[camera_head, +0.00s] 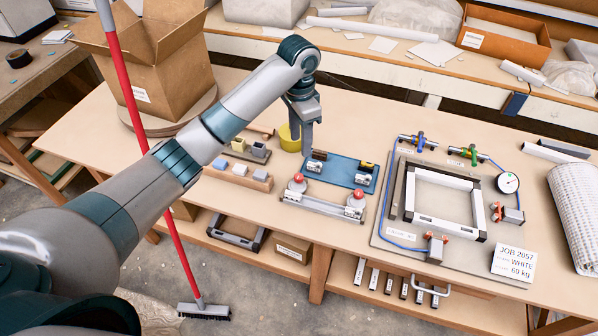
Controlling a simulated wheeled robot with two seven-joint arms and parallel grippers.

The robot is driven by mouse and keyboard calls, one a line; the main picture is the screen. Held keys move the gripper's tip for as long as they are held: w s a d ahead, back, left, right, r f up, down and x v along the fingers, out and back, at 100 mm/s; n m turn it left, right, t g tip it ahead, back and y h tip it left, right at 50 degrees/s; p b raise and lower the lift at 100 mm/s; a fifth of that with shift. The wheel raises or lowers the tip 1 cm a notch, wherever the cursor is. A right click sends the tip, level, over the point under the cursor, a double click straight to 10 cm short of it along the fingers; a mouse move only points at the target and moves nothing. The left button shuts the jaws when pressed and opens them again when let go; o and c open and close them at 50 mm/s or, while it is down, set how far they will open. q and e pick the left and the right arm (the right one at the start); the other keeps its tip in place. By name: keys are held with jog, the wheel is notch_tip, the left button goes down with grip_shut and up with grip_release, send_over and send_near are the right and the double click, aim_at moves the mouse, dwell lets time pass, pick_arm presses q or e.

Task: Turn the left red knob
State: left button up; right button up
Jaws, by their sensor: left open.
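Two round red knobs sit on a silver bar fixture (325,206) at the front of the table. The left red knob (299,178) is at the bar's left end, and the right red knob (358,194) is at its right end. My left gripper (302,148) points down behind the left knob, near the left end of a blue plate (345,172). It is open and appears apart from the knob. Its fingertips are small in the view, so their exact height is hard to tell. My right gripper is not in view.
A yellow cylinder (290,138) stands just behind my left gripper. Wooden blocks with small pieces (237,176) lie to the left. A frame jig with a white frame (445,203), hoses and a gauge fills the right. A red broom handle (150,150) crosses the left.

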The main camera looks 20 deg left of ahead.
aim_at(299, 176)
pick_arm(q)
jog(key=shift+w+a+r, duration=0.2)
jog(key=shift+w+r, duration=0.05)
jog(key=shift+r, duration=0.25)
jog(key=shift+w+a+r, duration=0.2)
jog(key=shift+r, duration=0.25)
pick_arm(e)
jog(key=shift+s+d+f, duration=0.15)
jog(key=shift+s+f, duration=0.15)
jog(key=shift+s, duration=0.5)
pick_arm(q)
jog(key=shift+f, duration=0.1)
notch_tip(299, 176, down, 17)
jog(key=p, duration=0.4)
jog(key=shift+f, duration=0.15)
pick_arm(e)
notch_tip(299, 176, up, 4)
pick_arm(q)
jog(key=c, duration=1.1)
jog(key=shift+o, duration=0.2)
